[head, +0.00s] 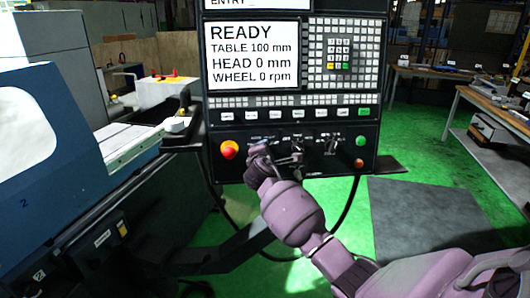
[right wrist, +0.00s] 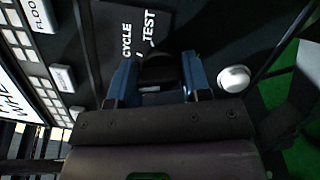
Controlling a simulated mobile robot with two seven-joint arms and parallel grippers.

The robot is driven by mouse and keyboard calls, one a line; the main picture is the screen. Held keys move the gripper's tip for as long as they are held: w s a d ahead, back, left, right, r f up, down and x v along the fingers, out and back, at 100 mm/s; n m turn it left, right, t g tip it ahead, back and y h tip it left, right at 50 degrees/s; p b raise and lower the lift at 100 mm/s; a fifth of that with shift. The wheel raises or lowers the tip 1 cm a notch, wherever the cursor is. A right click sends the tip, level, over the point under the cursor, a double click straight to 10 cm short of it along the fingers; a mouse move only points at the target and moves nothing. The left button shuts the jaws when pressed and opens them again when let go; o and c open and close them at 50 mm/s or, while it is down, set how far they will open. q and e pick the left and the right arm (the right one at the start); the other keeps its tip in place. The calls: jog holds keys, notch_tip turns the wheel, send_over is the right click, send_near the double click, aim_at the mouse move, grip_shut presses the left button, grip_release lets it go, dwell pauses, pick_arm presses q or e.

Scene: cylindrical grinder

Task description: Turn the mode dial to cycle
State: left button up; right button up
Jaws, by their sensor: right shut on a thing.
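The control panel (head: 230,175) stands upright ahead of me. In the right wrist view, the dark mode dial (right wrist: 158,70) sits between the two blue fingers of my right gripper (right wrist: 158,82), which is shut on it. The label CYCLE (right wrist: 127,45) and the label TEST (right wrist: 148,30) are printed beside the dial. I cannot tell which label the dial points to. In the head view, my right gripper (head: 270,152) is at the lower panel, and its wrist hides part of the controls there. My left gripper is not in view.
The red emergency button (head: 229,149) is left of the gripper. Other dark switches (head: 331,143) are to its right, and a row of buttons (head: 296,114) lies above. The screen (head: 254,55) reads READY. A pale round button (right wrist: 234,78) is close to one finger.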

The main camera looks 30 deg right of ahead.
jog(key=m+g, duration=0.1)
jog(key=m, duration=0.3)
jog(key=shift+f+m, duration=0.1)
jog(key=shift+m, duration=0.2)
jog(key=shift+m+y+p, duration=0.3)
jog(key=shift+m+y, duration=0.1)
jog(key=shift+m, duration=1.1)
jog(key=o, duration=0.9)
jog(key=shift+a, duration=0.1)
jog(key=b+v, duration=0.1)
jog(key=v, duration=0.9)
jog(key=shift+s+a+r, duration=0.2)
jog(key=shift+s+r, duration=0.05)
